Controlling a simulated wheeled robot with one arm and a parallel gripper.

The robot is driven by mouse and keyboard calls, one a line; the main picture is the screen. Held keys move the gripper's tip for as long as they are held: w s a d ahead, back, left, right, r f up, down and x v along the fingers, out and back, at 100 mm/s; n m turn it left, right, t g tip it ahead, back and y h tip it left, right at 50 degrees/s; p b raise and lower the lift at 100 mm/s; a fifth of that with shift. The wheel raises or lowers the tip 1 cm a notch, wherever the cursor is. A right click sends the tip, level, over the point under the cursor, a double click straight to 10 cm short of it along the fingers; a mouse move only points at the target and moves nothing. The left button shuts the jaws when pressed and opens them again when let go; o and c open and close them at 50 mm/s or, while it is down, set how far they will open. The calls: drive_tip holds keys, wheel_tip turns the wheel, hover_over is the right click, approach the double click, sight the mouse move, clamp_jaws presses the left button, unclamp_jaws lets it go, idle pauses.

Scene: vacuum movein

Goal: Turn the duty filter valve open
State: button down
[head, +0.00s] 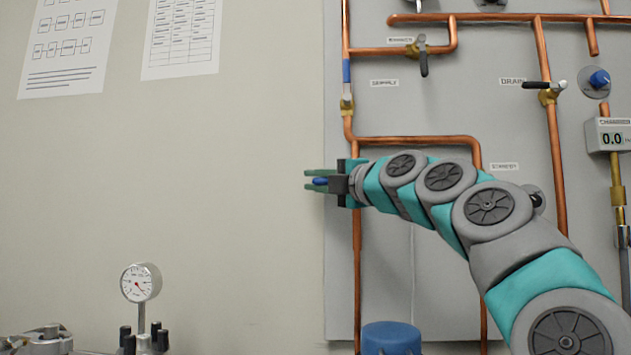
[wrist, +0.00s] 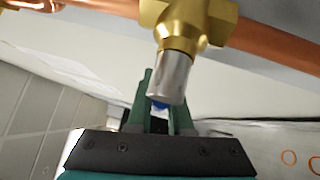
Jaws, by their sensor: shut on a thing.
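My gripper (head: 318,180) reaches left across the panel, and its green fingers are shut on a blue handle (head: 320,183). The handle points left, across the vertical copper pipe (head: 357,255). In the wrist view a brass valve body (wrist: 185,22) sits on a copper pipe, with a silver stem (wrist: 172,78) in front of the fingers (wrist: 160,105). A bit of blue shows behind the stem, between the fingers. In the head view my arm hides the valve body, and no label for this valve is readable.
A valve with an upright blue lever (head: 346,72) is above my gripper. Black-handled valves (head: 423,62) (head: 545,86) are up and to the right. A "STANDBY" label (head: 504,166) is right of my arm. A blue cylinder (head: 391,337) stands below.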

drive_tip(key=shift+w+d+b, duration=0.1)
drive_tip(key=shift+d+b, duration=0.1)
drive_tip(key=shift+b, duration=0.35)
idle(0.4)
drive_tip(key=shift+w+d+r, duration=0.1)
drive_tip(key=shift+d+r, duration=0.1)
